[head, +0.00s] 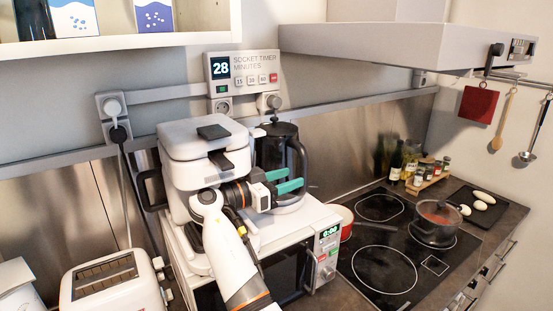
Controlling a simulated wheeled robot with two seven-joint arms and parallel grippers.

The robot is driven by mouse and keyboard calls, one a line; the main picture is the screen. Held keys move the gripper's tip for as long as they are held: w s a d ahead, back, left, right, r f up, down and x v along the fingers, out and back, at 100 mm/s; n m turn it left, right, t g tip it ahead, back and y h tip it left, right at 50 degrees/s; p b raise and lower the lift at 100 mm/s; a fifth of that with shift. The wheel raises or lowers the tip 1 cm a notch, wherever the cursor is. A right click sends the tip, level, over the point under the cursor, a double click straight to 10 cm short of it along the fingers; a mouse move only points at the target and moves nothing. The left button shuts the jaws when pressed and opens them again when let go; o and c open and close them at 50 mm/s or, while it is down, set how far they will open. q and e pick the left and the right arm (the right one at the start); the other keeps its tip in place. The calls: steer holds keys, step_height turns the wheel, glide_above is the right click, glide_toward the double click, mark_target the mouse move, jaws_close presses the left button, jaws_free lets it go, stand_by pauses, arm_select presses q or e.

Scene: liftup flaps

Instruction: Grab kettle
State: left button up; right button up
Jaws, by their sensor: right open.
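The kettle (272,152) is dark with a black lid and a black handle on its right side. It stands upright on top of the white microwave (327,238), behind my right gripper. My right gripper (290,180) has two teal fingers, spread apart and pointing right. They are in front of the kettle's lower body and near the lower handle, with nothing seen between them. I cannot tell whether they touch the kettle. The gripper and wrist hide part of the kettle's lower left. My left gripper is not in view.
A white appliance (190,150) stands close to the kettle's left. A toaster (108,283) is at the lower left. A socket timer (243,70) is on the wall above. The hob (385,270) with a pot (436,226) is at right, under the range hood (390,42).

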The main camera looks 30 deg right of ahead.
mark_target(300, 171)
steer(key=shift+d+r+p, duration=0.2)
steer(key=shift+d+p, duration=0.1)
steer(key=shift+d, duration=0.5)
steer(key=shift+w+d+f, duration=0.15)
steer(key=shift+d, duration=0.45)
steer(key=d+p, duration=0.2)
steer(key=w+d+p, duration=0.1)
steer(key=d+p, duration=0.1)
steer(key=shift+d+r, duration=0.2)
steer(key=shift+d, duration=0.05)
steer(key=shift+d+f, duration=0.2)
steer(key=shift+d, duration=0.05)
steer(key=shift+a, duration=0.15)
steer(key=shift+c, duration=1.2)
jaws_close()
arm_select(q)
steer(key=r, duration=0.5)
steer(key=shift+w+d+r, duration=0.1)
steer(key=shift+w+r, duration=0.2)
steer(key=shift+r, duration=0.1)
arm_select(e)
steer(key=shift+r, duration=0.15)
